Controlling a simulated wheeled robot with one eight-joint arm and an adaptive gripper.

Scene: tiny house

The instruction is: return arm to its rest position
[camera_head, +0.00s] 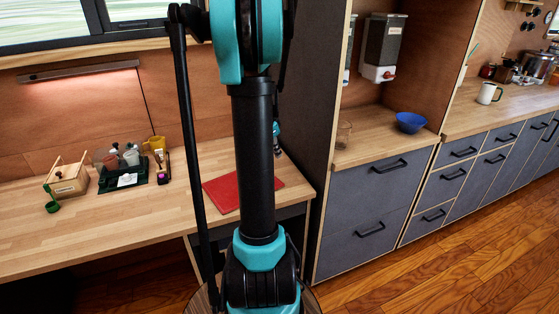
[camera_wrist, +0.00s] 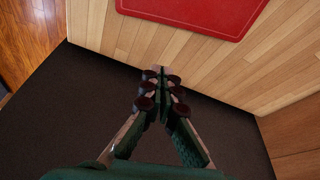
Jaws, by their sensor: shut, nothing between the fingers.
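My gripper (camera_wrist: 160,92) shows in the wrist view with its fingertips together and nothing between them. It hangs over a dark surface, at the edge of the wooden desk top (camera_wrist: 130,45). A red mat (camera_wrist: 200,12) lies on the desk beyond the fingertips. In the head view my teal and black arm stands upright in the middle. It hides part of the red mat (camera_head: 222,194) and the desk behind. I cannot make out the gripper's fingers clearly in the head view.
On the desk stand a wooden box (camera_head: 66,180), a dark tray (camera_head: 122,178) with small items and a yellow cup (camera_head: 155,145). A blue bowl (camera_head: 410,122) sits on the counter right of the dark partition (camera_head: 303,80). Wooden floor (camera_head: 450,265) is clear at the lower right.

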